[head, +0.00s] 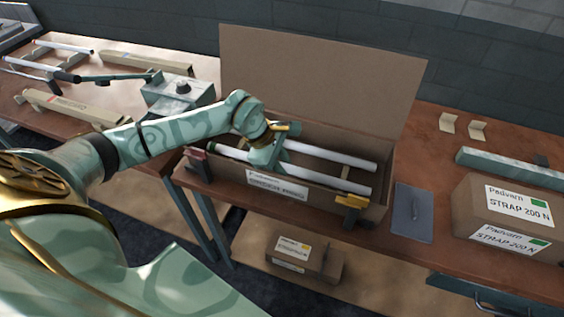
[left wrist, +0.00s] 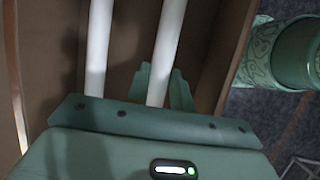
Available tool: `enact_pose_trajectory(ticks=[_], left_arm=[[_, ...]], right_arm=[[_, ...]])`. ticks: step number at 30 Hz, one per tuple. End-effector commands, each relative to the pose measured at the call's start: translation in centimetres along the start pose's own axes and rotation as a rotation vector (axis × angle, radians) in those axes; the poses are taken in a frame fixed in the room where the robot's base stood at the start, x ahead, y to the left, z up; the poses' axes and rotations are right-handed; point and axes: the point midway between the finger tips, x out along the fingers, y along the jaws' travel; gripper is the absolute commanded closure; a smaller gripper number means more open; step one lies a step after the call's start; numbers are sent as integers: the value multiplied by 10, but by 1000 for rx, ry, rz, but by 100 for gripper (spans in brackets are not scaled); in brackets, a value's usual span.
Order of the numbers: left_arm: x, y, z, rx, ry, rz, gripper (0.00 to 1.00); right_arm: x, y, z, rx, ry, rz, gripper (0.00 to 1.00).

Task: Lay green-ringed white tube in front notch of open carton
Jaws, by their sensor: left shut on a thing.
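The open carton (head: 232,178) stands on the bench with its lid raised at the back. Two white tubes lie lengthwise in it, a rear one (head: 335,155) and a front one (head: 330,182). My left gripper (head: 265,158) reaches down into the carton and is shut on the front tube, left of its middle. In the left wrist view the held tube (left wrist: 168,40) runs between the fingers, and the other tube (left wrist: 98,45) lies beside it, apart. The notch under the front tube is hidden. My right gripper is out of view.
A yellow clip (head: 352,201) and a red clip (head: 197,160) sit at the carton's front corners. A grey plate (head: 412,212) lies to its right, before a strap box (head: 510,215). A left bench holds a grey device (head: 178,92) and more tubes.

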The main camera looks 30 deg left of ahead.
Motion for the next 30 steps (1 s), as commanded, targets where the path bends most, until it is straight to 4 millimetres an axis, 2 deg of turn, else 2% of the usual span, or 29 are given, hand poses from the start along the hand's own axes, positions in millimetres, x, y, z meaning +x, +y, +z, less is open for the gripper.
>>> enact_pose_trajectory(ticks=[2,3,5,6,13,17,30], left_arm=[[3,-1,-1,0,1,0,100],[4,-1,-2,-1,1,-1,75],[3,-1,-1,-1,1,0,58],[2,0,-1,-1,0,0,56],[2,0,-1,-1,0,0,56],[-7,1,0,1,2,2,56],[-101,1,0,0,3,3,56]], right_arm=[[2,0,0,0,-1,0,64],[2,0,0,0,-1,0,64],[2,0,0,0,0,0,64],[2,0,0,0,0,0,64],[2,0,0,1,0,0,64],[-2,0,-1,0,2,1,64],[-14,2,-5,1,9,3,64]])
